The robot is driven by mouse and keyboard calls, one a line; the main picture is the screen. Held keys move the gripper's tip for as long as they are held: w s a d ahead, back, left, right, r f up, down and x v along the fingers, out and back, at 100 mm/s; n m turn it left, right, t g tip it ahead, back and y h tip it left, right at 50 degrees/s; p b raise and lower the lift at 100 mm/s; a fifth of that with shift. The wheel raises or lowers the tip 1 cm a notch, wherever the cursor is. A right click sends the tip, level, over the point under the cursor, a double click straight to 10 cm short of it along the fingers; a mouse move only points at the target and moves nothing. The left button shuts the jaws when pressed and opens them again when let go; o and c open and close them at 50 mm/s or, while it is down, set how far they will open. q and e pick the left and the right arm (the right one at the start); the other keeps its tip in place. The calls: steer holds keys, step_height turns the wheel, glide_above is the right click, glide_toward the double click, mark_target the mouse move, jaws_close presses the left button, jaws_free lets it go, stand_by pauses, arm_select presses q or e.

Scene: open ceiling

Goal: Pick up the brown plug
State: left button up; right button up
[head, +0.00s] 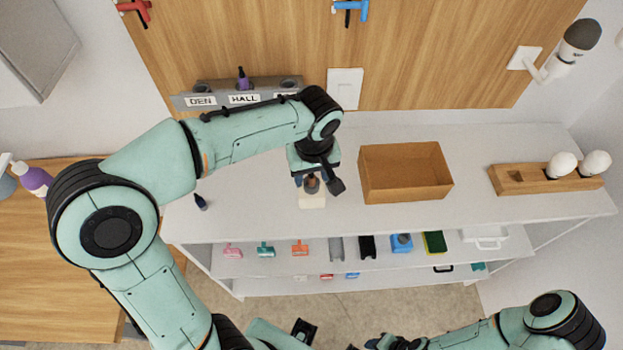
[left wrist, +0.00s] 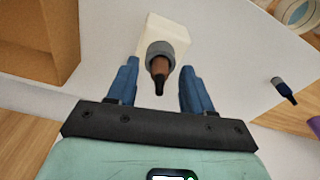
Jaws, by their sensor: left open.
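The brown plug (left wrist: 159,68) has a grey collar and a dark tip, and it sits on a cream block (left wrist: 170,30). In the head view the plug (head: 311,184) stands on the block (head: 312,201) near the front of the white shelf top. My left gripper (left wrist: 156,85) is open, its two blue fingers on either side of the plug with gaps showing. In the head view the left gripper (head: 316,180) hangs over the block and partly hides the plug. My right arm shows at the lower right; its fingertips cannot be made out.
An open cardboard box (head: 405,172) stands right of the gripper. A small dark blue plug (head: 200,202) lies to the left. A wooden holder with white bulbs (head: 530,178) is at the right. A labelled socket panel (head: 205,100) is at the back, and lower shelves hold several small items.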

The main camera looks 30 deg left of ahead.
arm_select(q)
jaws_close()
steer(key=shift+r, duration=0.1)
step_height(320, 180, up, 20)
steer(key=p, duration=0.4)
arm_select(e)
steer(key=w+r, duration=0.4)
steer(key=r, duration=0.1)
steer(key=shift+t, duration=0.3)
steer(key=shift+r, duration=0.1)
